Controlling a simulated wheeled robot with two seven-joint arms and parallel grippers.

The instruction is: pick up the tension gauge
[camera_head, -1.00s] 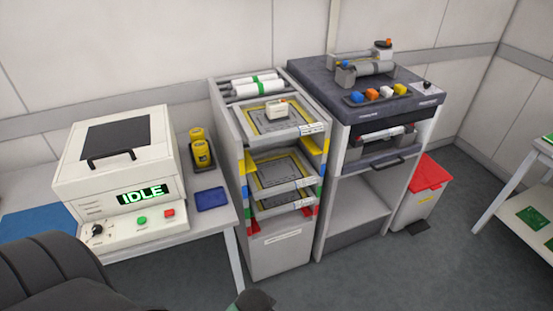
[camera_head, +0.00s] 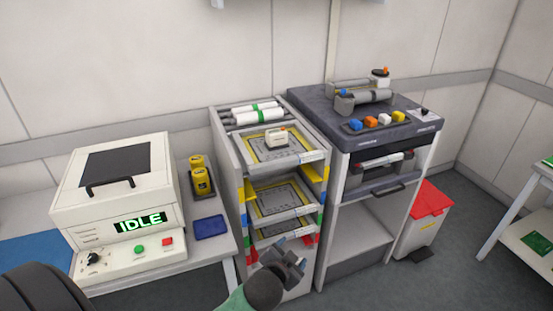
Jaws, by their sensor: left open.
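The tension gauge (camera_head: 276,138) appears to be the small pale device on the top framed tray (camera_head: 300,160) of the narrow grey rack (camera_head: 231,165). My left gripper (camera_head: 290,247) is at the lower middle of the view, in front of the rack's lower part. It is open and empty, below the gauge and clearly apart from it. My left forearm hides part of the rack's base. My right gripper is not in view.
A white machine (camera_head: 117,200) reading IDLE stands left, beside yellow containers (camera_head: 201,181) and a blue pad (camera_head: 211,227). A dark-topped cabinet (camera_head: 311,91) adjoins the rack at right. A red-lidded bin (camera_head: 431,200) stands beyond it. Floor shows at lower right.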

